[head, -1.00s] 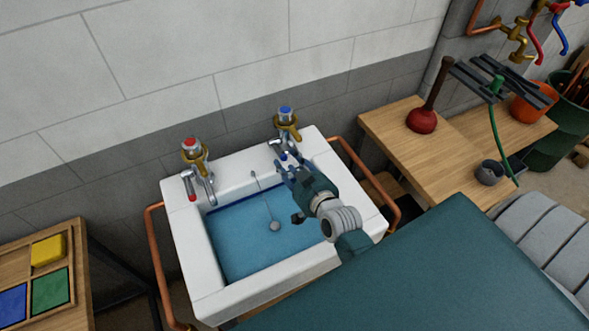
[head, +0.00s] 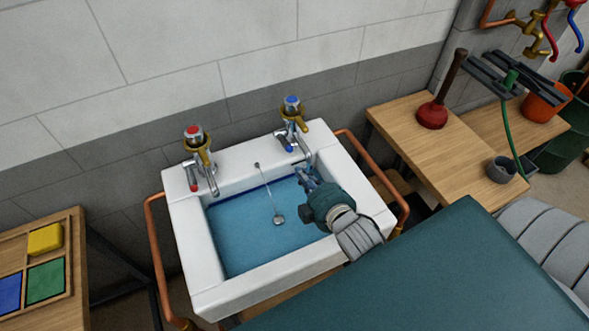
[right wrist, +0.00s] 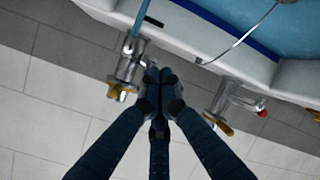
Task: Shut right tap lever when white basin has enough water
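The white basin (head: 257,283) holds blue water (head: 250,235). The water surface lies close to a dark blue line on the inner wall. The right tap (head: 292,105) has a blue cap; blue parts show beside its brass and below, but I cannot tell the lever's exact angle. In the right wrist view, a pale blue stream (right wrist: 134,20) shows at the right tap's spout (right wrist: 131,48). My right gripper (head: 304,175) is over the basin's back right, just in front of that tap. Its fingertips (right wrist: 160,76) are together with nothing visible between them. My left gripper is out of view.
The left tap (head: 194,133) has a red cap and red-tipped lever. A chain with a plug (head: 279,219) hangs in the basin. Copper pipes (head: 152,250) flank it. A bench with a plunger (head: 432,115) and grey cup (head: 501,169) stands right; a tray of coloured blocks (head: 45,240) left.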

